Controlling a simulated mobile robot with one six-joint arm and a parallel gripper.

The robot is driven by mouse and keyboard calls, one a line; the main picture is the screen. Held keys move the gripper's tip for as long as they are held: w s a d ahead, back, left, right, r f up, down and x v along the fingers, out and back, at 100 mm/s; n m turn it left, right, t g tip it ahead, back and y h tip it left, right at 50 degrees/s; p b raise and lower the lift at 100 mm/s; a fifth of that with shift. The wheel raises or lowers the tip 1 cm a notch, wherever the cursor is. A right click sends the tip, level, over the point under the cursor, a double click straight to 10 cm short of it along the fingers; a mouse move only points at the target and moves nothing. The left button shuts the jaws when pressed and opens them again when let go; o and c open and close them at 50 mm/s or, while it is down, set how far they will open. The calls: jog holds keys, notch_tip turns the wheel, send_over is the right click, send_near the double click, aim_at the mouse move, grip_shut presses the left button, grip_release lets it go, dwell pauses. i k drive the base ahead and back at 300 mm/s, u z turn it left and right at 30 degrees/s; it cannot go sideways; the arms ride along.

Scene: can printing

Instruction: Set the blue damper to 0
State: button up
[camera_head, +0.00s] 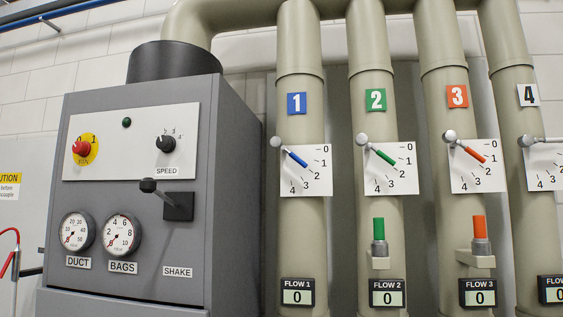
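The blue damper lever (297,158) is on the white scale plate (312,187) of the pipe marked with a blue 1. Its round pivot knob (276,142) sits at the upper left of the plate. The lever slants down to the right, and its blue end points at about the 2 mark. The 0 mark is at the upper right of the plate. The Flow 1 display (297,292) below reads 0. My gripper is not in view.
A grey machine cabinet (238,190) with a red switch (81,147), a speed knob and gauges stands left of the pipe. Green (381,154) and orange (471,152) damper levers are on pipes 2 and 3 to the right. Capped stubs (378,240) stick out below them.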

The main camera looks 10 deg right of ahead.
aim_at(276, 142)
jog(key=i, duration=0.9)
jog(key=z, duration=0.05)
